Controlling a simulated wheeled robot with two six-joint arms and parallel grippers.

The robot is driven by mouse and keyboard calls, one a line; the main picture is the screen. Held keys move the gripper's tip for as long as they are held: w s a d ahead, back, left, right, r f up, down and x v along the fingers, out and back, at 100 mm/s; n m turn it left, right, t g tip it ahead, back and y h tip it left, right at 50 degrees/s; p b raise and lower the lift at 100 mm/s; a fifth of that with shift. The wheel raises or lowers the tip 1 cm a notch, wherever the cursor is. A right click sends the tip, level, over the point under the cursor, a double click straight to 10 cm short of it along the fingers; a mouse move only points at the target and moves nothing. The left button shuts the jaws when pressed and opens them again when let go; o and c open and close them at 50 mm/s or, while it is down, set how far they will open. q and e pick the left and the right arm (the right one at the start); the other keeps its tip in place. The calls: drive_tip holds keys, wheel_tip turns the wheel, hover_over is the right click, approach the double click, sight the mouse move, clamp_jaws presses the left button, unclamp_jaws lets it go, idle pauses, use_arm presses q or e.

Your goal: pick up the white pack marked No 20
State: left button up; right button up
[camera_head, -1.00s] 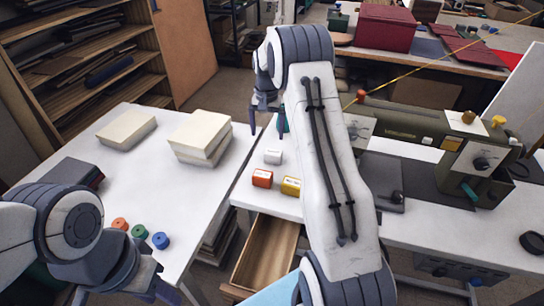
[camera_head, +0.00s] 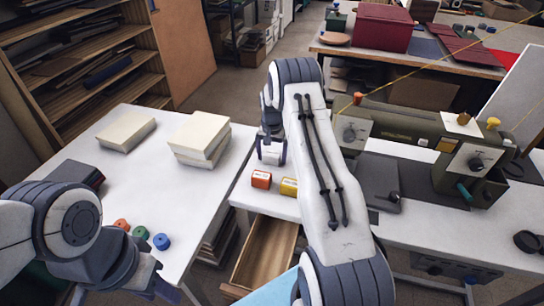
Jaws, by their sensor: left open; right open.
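The white pack (camera_head: 271,157) sits on the white sewing table near its left edge, behind the orange and yellow packs. Its marking is too small to read. My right gripper (camera_head: 271,153) points down at the pack, with its fingers around or just above it; I cannot tell whether they touch it. It is open, and it hides part of the pack. My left gripper (camera_head: 160,291) is low at the left, beside the front edge of the left table, open and away from the packs.
An orange pack (camera_head: 261,180) and a yellow pack (camera_head: 289,187) stand just in front. An open wooden drawer (camera_head: 265,254) juts out below. A sewing machine (camera_head: 400,125) stands right of my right arm. The left table holds cream stacks (camera_head: 201,136) and several thread spools (camera_head: 161,241).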

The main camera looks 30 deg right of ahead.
drive_tip(key=c, duration=1.2)
drive_tip(key=shift+r, duration=0.1)
drive_tip(key=shift+c, duration=0.2)
